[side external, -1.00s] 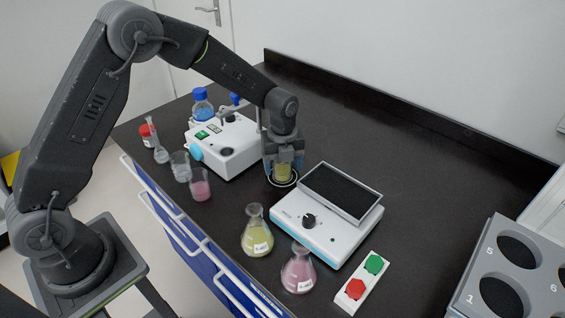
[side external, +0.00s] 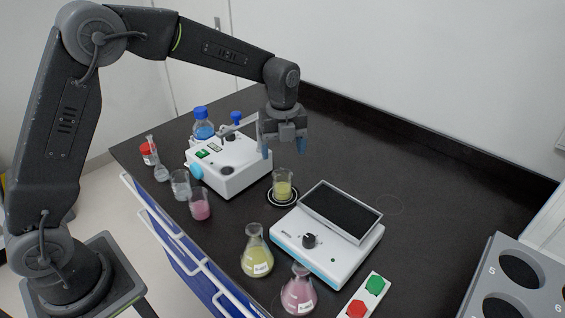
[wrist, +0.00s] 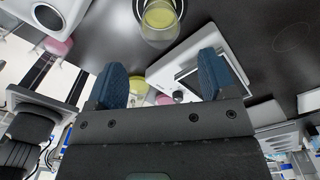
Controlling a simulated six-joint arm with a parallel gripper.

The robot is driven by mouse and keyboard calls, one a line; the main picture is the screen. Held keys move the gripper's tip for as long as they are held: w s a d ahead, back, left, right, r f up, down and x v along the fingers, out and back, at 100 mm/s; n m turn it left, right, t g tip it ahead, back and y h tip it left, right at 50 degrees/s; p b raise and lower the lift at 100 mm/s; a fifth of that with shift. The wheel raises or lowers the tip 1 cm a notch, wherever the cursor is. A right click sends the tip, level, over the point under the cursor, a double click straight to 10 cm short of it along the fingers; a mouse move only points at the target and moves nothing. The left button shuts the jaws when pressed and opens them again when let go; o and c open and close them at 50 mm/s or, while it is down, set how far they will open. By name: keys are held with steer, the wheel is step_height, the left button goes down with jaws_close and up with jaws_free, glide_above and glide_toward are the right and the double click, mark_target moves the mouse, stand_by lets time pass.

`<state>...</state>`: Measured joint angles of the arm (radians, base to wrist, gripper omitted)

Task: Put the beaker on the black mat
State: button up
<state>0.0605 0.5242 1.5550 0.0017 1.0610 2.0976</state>
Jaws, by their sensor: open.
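The beaker (side external: 283,189) is clear glass with yellow liquid. It stands upright on a small round black mat with a white ring (side external: 282,205), between two white devices. The beaker also shows at the top of the wrist view (wrist: 160,17). My gripper (side external: 284,151) hangs above the beaker, clear of it. Its two blue-tipped fingers are apart with nothing between them; they also show spread in the wrist view (wrist: 162,75).
A white device with a dark tilted plate (side external: 328,240) stands right of the mat, another white device (side external: 230,165) to the left. Yellow (side external: 256,255) and pink (side external: 299,292) flasks stand in front. The counter's back right is clear.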

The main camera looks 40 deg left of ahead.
steer(key=s+a+r+n+t, duration=0.2)
steer(key=s+r+n, duration=0.8)
steer(key=s+r, duration=0.1)
steer(key=s+n+t, duration=0.3)
steer(key=s+n, duration=1.1)
steer(key=s, duration=0.2)
steer(key=shift+a+n+t, duration=0.3)
steer(key=shift+a+n, duration=0.1)
steer(key=shift+r, duration=0.1)
steer(key=shift+c, duration=0.2)
